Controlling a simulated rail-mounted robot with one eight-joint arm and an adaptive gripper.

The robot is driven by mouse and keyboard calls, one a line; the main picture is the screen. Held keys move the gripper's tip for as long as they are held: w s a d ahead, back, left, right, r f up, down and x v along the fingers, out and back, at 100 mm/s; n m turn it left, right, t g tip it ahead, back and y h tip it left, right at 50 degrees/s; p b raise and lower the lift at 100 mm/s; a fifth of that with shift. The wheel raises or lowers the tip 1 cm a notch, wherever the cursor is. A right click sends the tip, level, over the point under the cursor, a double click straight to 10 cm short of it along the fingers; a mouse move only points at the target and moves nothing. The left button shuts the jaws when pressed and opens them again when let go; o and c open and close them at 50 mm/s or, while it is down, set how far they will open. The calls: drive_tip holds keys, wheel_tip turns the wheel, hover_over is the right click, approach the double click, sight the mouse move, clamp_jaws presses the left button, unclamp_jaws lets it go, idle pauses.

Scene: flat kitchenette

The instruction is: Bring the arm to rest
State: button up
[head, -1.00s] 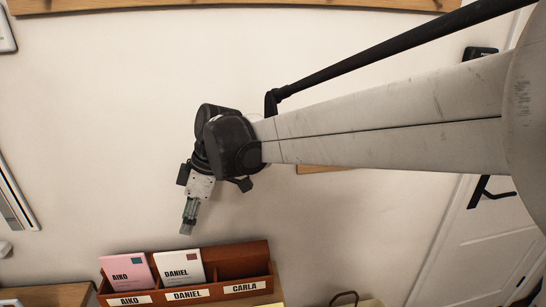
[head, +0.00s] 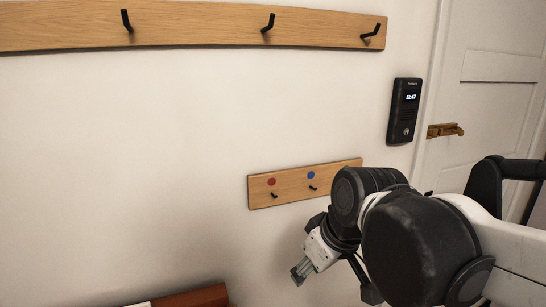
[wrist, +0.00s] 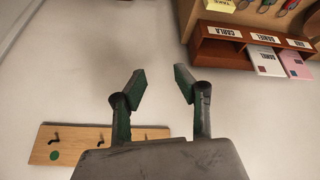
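My gripper (head: 302,272) hangs at the end of my bent arm in the lower right of the head view, pointing down and left in front of the pale wall. The wrist view shows its two fingers (wrist: 160,84) spread apart, with only wall behind the gap and nothing between them. It appears clear of the small hook board (head: 290,188), which has red and blue dots. The hook board also shows in the wrist view (wrist: 82,150), with a green dot at one end.
A wooden letter rack (wrist: 222,50) holds a white letter (wrist: 266,62) and a pink letter (wrist: 295,64). A coat-hook rail (head: 200,28) runs above. A black wall intercom (head: 404,110) hangs beside the door (head: 500,110), which has a brass latch (head: 444,130). The wall at left is clear.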

drive_tip(key=s+d+f+m+t+h, duration=0.1)
drive_tip(key=s+d+f+m, duration=0.1)
drive_tip(key=d, duration=0.4)
drive_tip(key=s+d+f+m+t+h, duration=0.1)
drive_tip(key=s+d+f+m, duration=0.2)
drive_tip(key=s+d+m, duration=0.2)
drive_tip(key=shift+s+d+h+b, duration=0.3)
drive_tip(key=shift+s+d, duration=0.1)
drive_tip(key=shift+d, duration=0.65)
